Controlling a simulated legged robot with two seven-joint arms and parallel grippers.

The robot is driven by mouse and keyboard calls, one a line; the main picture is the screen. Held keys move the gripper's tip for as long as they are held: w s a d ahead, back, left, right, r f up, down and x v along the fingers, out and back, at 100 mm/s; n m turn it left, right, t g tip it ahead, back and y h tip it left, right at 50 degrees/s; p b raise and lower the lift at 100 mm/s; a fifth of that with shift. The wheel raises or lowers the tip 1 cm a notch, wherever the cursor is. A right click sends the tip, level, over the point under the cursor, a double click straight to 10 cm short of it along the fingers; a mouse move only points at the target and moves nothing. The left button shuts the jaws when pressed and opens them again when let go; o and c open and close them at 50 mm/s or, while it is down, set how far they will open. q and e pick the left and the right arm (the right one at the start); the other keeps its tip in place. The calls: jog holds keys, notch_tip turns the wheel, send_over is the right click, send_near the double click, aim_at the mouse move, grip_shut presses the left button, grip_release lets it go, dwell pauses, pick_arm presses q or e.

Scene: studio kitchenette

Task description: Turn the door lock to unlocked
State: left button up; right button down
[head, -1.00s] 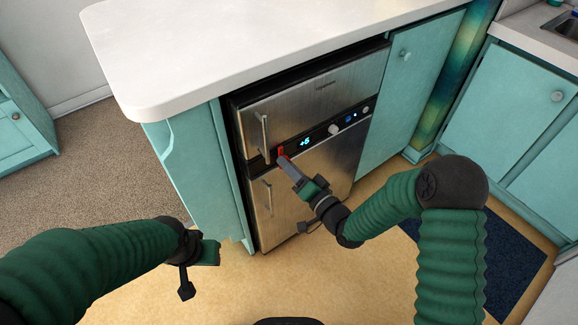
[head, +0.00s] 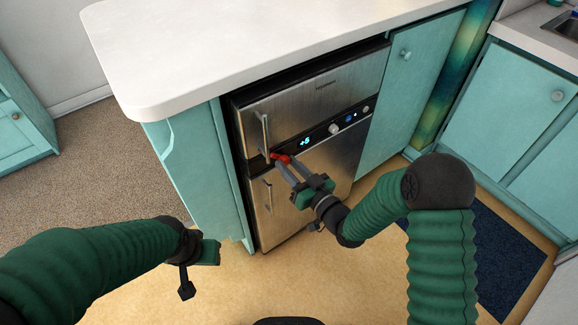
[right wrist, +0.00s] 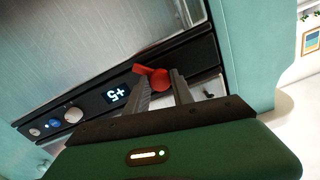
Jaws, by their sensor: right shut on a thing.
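The red door lock (head: 284,157) sits at the left end of the black control panel on the steel fridge (head: 315,165). It also shows in the right wrist view (right wrist: 158,80), with its lever pointing sideways along the panel. My right gripper (head: 282,162) is shut on the lock, one finger on each side. Its two fingers show in the right wrist view (right wrist: 163,90), with the red knob between them. My left gripper (head: 200,262) hangs low on the left, away from the fridge; its fingers are too unclear to tell their opening.
The panel has a lit display (head: 305,142) and knobs to its right. Vertical door handles (head: 264,133) stand out just left of the lock. The white counter (head: 230,45) overhangs the fridge, and teal cabinets flank it.

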jog(key=n, duration=0.3)
jog(key=n+b, duration=0.1)
jog(key=shift+d+f+n, duration=0.1)
jog(key=shift+f+n, duration=0.15)
jog(key=shift+n, duration=0.05)
jog(key=shift+s+n+b, duration=0.1)
jog(key=shift+n+b, duration=0.4)
jog(key=shift+n, duration=1.7)
jog(key=c, duration=1.2)
grip_release()
jog(key=shift+o, duration=0.5)
jog(key=shift+r, duration=0.15)
jog(key=shift+s+d, duration=0.15)
jog(key=p+v, duration=0.3)
jog(key=v, duration=1.3)
jog(key=shift+p, duration=0.4)
